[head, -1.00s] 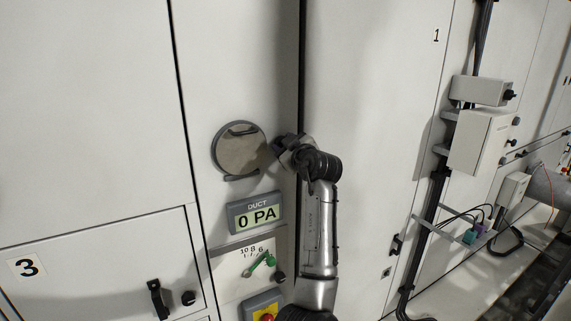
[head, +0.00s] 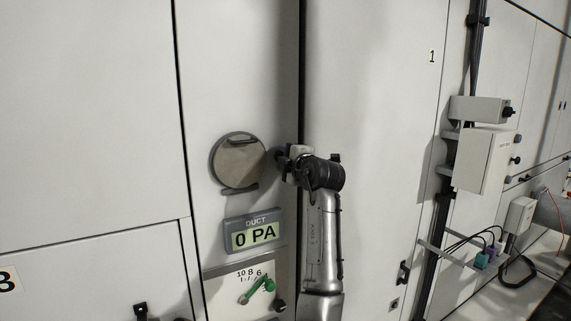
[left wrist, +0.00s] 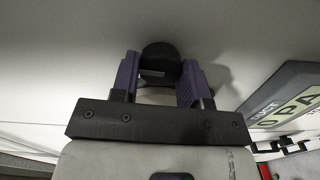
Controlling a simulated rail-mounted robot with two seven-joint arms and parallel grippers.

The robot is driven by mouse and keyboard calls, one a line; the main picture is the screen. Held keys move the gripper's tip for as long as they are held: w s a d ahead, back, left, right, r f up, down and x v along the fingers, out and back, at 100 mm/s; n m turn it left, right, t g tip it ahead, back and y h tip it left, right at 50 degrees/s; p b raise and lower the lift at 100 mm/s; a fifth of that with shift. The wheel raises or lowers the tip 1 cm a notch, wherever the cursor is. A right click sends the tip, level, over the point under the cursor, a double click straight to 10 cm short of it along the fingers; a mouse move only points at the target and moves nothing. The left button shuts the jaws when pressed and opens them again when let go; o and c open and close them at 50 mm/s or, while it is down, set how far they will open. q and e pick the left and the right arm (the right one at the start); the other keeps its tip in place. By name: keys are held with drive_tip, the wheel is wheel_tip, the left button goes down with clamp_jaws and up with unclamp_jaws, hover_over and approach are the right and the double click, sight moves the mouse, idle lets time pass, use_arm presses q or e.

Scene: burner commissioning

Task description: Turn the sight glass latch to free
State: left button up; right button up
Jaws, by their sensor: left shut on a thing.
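The round sight glass (head: 238,163) is set in the white panel in the head view, with a dark grey rim and grey tabs at its top and bottom. My left gripper (head: 283,158) is just right of its rim, against the panel. In the left wrist view its purple-padded fingers (left wrist: 160,72) are shut on a black knob (left wrist: 159,57), apparently the latch. In the head view the gripper hides most of the knob, so I cannot tell the latch's position. My right gripper is not in view.
Below the sight glass is the duct display (head: 253,234) reading 0 PA; it also shows in the left wrist view (left wrist: 290,98). Below that is a green lever (head: 257,290) on a scale. Grey boxes (head: 484,160) and cables are farther right.

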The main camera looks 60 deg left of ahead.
use_arm(q)
drive_tip(key=shift+n, duration=0.9)
drive_tip(key=o, duration=0.9)
drive_tip(key=d, duration=0.4)
drive_tip(key=d+b, duration=0.1)
drive_tip(key=d, duration=0.4)
drive_tip(key=s+d, duration=0.1)
drive_tip(key=d, duration=0.3)
drive_tip(key=shift+d+b, duration=0.35)
drive_tip(key=shift+d, duration=0.05)
